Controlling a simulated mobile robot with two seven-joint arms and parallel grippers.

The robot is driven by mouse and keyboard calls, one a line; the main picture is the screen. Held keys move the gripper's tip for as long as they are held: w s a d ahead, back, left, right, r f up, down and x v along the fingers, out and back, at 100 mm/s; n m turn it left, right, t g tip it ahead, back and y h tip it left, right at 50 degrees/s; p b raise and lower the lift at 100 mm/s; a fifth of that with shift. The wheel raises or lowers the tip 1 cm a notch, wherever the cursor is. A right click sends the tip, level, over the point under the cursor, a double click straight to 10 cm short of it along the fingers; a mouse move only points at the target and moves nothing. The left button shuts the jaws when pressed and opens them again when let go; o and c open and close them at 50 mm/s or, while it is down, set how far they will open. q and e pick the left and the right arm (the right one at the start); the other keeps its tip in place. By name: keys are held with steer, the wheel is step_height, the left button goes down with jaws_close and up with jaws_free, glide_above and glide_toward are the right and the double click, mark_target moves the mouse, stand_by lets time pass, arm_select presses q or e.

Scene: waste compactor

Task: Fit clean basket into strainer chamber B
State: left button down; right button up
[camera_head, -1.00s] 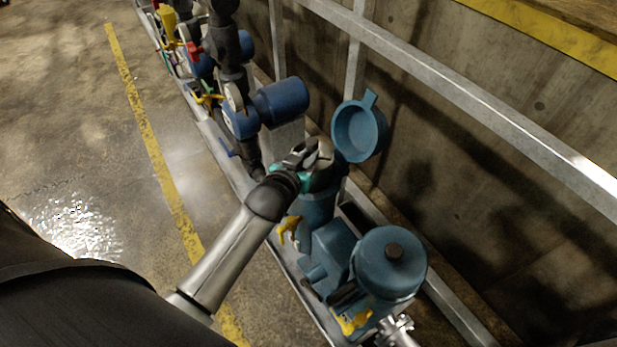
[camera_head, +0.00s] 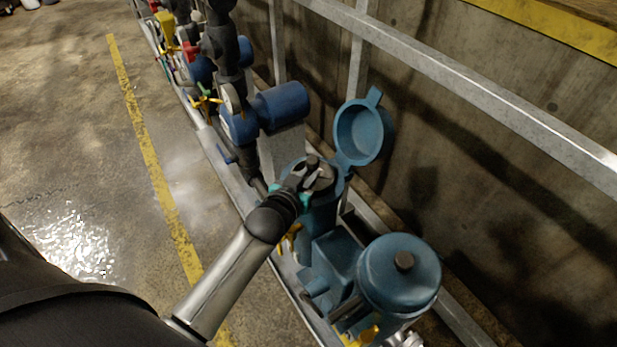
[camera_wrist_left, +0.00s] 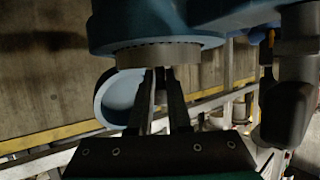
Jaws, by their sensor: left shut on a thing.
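My left gripper (camera_head: 310,172) is at the mouth of the open blue strainer chamber (camera_head: 321,218), shut on a grey basket (camera_head: 325,180). In the left wrist view the fingers (camera_wrist_left: 160,95) meet the basket's grey rim (camera_wrist_left: 158,54). The rim shows as a band against the blue chamber body (camera_wrist_left: 150,22); the rest of the basket is hidden, apparently inside. The chamber's blue lid (camera_head: 360,131) is swung open towards the wall; it also shows in the wrist view (camera_wrist_left: 116,96). No chamber letter is readable. My right gripper is not in view.
A second blue chamber with its lid closed (camera_head: 400,272) stands in front to the right. Blue cylindrical housings (camera_head: 280,106) and dark pipes stand behind. A metal rail (camera_head: 470,95) runs along the concrete wall. The floor to the left is clear.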

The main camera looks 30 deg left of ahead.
arm_select(q)
steer(key=shift+r, duration=0.15)
steer(key=shift+f, duration=0.6)
steer(key=c, duration=0.8)
jaws_free()
steer(key=shift+c, duration=0.2)
steer(key=shift+r, duration=0.15)
steer(key=a+p+v, duration=0.1)
steer(key=p+v, duration=0.2)
steer(key=v, duration=0.9)
steer(key=shift+d+r, duration=0.45)
steer(key=shift+f, duration=0.1)
